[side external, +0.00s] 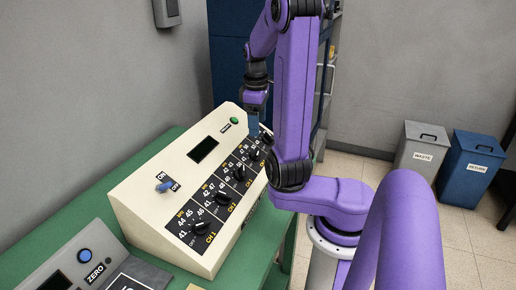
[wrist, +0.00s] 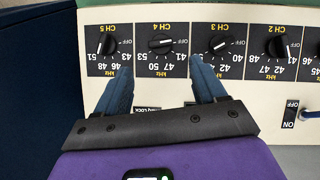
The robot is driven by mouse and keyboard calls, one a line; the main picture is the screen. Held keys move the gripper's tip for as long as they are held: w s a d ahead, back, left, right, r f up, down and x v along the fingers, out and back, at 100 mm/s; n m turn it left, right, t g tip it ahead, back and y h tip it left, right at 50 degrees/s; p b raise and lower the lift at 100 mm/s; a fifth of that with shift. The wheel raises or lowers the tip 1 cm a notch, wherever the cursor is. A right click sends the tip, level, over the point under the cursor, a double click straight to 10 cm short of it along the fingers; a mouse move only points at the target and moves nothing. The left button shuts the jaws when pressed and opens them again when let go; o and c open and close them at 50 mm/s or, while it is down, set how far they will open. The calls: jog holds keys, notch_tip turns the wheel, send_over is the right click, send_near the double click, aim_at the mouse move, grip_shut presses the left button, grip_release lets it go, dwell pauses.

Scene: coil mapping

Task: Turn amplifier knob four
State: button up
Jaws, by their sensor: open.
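The amplifier (side external: 170,195) is a cream box with a sloped face and a row of black knobs on black dial plates. Knob four (wrist: 161,43), under the upside-down label CH 4, is black with a light pointer line lying roughly sideways in the wrist view. In the side view knob four (side external: 253,155) is near the far end of the row. My gripper (wrist: 160,72) is open and empty, its two blue fingers apart below knob four and roughly centred on it. In the side view my gripper (side external: 254,124) hangs at the panel's far end; its exact height is unclear.
Knob five (wrist: 107,45) and knob three (wrist: 220,45) flank knob four closely. The amplifier stands on a green bench (side external: 97,188). A blue toggle switch (side external: 163,187) sits on its top. A grey device (side external: 80,262) with a blue ZERO button is at front left. Bins stand far right.

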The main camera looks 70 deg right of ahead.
aim_at(258, 151)
jog(key=f, duration=1)
jog(key=shift+d, duration=0.4)
jog(key=c, duration=1.1)
